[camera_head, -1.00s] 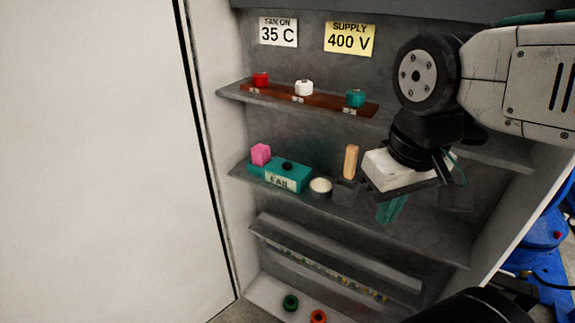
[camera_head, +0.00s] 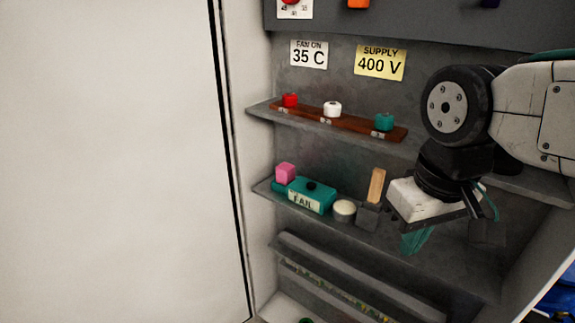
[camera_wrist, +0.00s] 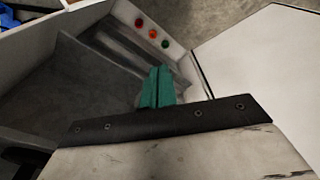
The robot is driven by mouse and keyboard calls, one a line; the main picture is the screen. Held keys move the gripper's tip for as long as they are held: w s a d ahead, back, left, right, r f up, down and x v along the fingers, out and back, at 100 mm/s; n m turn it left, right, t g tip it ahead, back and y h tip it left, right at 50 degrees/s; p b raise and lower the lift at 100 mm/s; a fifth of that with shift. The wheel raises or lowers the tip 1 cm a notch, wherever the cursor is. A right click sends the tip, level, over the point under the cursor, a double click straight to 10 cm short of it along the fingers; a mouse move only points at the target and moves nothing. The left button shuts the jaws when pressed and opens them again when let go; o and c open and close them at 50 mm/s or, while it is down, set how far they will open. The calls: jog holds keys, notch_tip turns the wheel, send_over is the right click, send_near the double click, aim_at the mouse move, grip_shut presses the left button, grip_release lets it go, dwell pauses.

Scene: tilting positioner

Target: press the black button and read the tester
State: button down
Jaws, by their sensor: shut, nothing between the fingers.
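The teal tester (camera_head: 293,197) sits on the middle shelf of the cabinet in the head view. A black round button (camera_head: 311,185) is on its top. The label on its front reads FAIL. A pink block (camera_head: 285,172) stands at its back left. My gripper (camera_head: 414,243) is to the right of the tester, apart from it, with its teal fingers pointing down in front of the shelf. The fingers are shut together and empty. In the wrist view my gripper (camera_wrist: 157,86) also shows closed; the tester is not in that view.
A round white-topped tin (camera_head: 344,209) and a grey block with a wooden piece (camera_head: 376,186) stand between tester and gripper. The upper shelf (camera_head: 262,111) holds red, white and teal knobs on a brown strip. A large white door panel (camera_head: 110,160) fills the left.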

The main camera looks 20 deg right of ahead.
jog(key=w+a+f+m+t+y, duration=0.15)
jog(key=w+a+f, duration=0.25)
jog(key=w+a, duration=0.45)
jog(key=w+a+f+t+y, duration=0.1)
jog(key=w+a+f+t, duration=0.1)
jog(key=w+a+f, duration=0.5)
jog(key=w+a+f+m+t+y, duration=0.1)
jog(key=w+a+f+t+y, duration=0.1)
jog(key=w+a, duration=0.85)
jog(key=w+d+f+m+t+h, duration=0.35)
jog(key=w+d+h, duration=0.25)
jog(key=w+h, duration=0.25)
jog(key=s+d+r+m+h, duration=0.2)
jog(key=d+r+m+h, duration=0.2)
jog(key=d, duration=0.6)
notch_tip(320, 180, up, 3)
jog(key=h, duration=0.3)
jog(key=shift+f+m+g+h, duration=0.15)
jog(key=shift+m+g+h, duration=0.15)
jog(key=shift+h, duration=0.1)
